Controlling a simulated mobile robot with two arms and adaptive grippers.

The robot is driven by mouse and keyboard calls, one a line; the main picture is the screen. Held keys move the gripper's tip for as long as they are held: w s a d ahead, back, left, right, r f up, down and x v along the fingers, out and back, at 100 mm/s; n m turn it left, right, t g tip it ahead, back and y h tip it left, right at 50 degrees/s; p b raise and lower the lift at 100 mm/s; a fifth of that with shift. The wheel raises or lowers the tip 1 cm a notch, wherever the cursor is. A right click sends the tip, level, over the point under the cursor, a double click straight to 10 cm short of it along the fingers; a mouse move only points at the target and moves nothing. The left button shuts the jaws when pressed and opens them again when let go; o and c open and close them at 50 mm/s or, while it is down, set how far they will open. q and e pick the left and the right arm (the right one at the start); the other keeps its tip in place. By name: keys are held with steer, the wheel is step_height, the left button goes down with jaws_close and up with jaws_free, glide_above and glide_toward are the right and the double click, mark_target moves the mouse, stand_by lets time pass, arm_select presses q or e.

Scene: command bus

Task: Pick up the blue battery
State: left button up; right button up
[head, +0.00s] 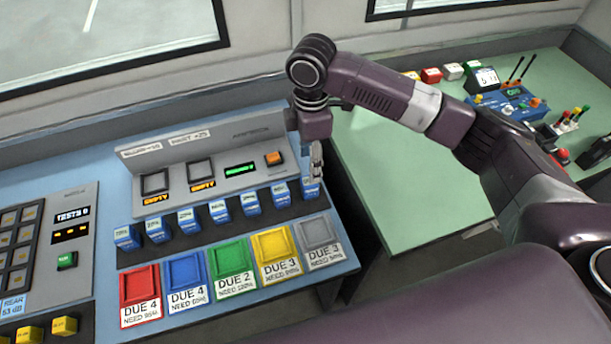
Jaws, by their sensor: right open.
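Several blue batteries with white label tops stand in a row in a dark rack along the front of the grey charger console (230,150). The leftmost blue battery (126,239) and a middle one (219,212) are in plain view. My right gripper (317,172) points down at the right end of the row, just above the rightmost blue battery (311,190). Its fingers partly cover that battery's top. The gripper is open, seen nearly edge-on. I cannot tell whether its fingers touch the battery. My left gripper is not in view.
In front of the row lie a red tray (140,287), a blue tray (186,278), a green tray (230,260), a yellow tray (274,246) and a grey tray (317,234). A keypad panel (66,235) stands left. The green table (400,175) is mostly clear.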

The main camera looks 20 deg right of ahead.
mark_target(309, 187)
steer(key=f, duration=0.2)
steer(key=s+f+p, duration=0.1)
steer(key=f, duration=0.1)
steer(key=shift+s+a, duration=0.15)
steer(key=shift+s, duration=0.05)
steer(key=shift+w+f+p, duration=0.2)
steer(key=shift+f+p, duration=0.1)
steer(key=shift+f, duration=1.05)
steer(key=c, duration=0.4)
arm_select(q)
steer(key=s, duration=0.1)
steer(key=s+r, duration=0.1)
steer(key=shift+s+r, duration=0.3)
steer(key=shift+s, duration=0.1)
arm_select(e)
jaws_close()
steer(key=shift+r, duration=0.1)
